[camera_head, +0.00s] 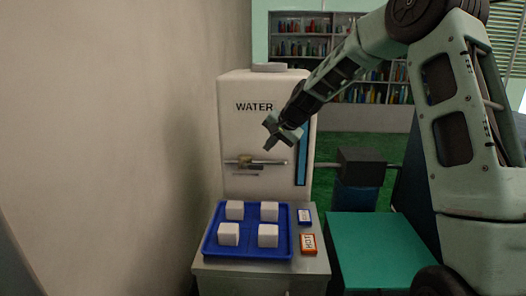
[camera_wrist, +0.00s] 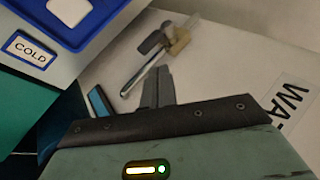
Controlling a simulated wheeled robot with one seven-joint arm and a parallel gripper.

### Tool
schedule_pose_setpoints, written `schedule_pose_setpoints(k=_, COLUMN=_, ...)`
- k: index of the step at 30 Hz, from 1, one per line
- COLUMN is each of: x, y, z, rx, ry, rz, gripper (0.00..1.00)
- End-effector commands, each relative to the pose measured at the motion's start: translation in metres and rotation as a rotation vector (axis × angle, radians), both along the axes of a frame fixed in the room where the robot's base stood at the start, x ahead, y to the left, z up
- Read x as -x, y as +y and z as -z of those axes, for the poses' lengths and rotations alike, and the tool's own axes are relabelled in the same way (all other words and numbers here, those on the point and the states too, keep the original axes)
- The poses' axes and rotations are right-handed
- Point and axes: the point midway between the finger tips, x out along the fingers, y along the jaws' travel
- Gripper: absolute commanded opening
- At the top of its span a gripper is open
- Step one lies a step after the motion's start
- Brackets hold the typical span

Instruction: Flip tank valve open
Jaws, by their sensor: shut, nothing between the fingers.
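The white water tank (camera_head: 264,88) stands against the wall in the head view, with the word WATER on its front. Its valve (camera_head: 255,162) is a metal bar with a brass body low on the front. In the wrist view the valve shows a brass block (camera_wrist: 178,42), a grey lever and a silver pipe (camera_wrist: 146,76). My gripper (camera_head: 270,142) is above the right part of the valve and apart from it. In the wrist view my gripper (camera_wrist: 158,80) is shut, with nothing between the fingers.
A blue tray (camera_head: 247,252) with several white cubes sits on the grey cabinet below the tank. A blue COLD tag (camera_head: 304,217) and an orange HOT tag (camera_head: 309,244) lie beside it. A green surface (camera_head: 370,250) is to the right. The wall is close on the left.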

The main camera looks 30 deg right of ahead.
Motion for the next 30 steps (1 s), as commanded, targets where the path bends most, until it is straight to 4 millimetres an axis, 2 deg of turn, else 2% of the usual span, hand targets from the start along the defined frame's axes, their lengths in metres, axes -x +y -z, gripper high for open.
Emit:
schedule_pose_setpoints(k=6, x=0.033, y=-0.019, z=-0.019, rx=0.0, ry=-0.004, rz=0.001, gripper=0.0)
schedule_pose_setpoints(k=11, x=0.045, y=-0.026, z=-0.028, rx=-0.001, ry=-0.004, rz=-0.001, gripper=0.0)
schedule_pose_setpoints(k=30, x=0.049, y=-0.027, z=-0.031, rx=0.0, ry=-0.005, rz=-0.004, gripper=0.0)
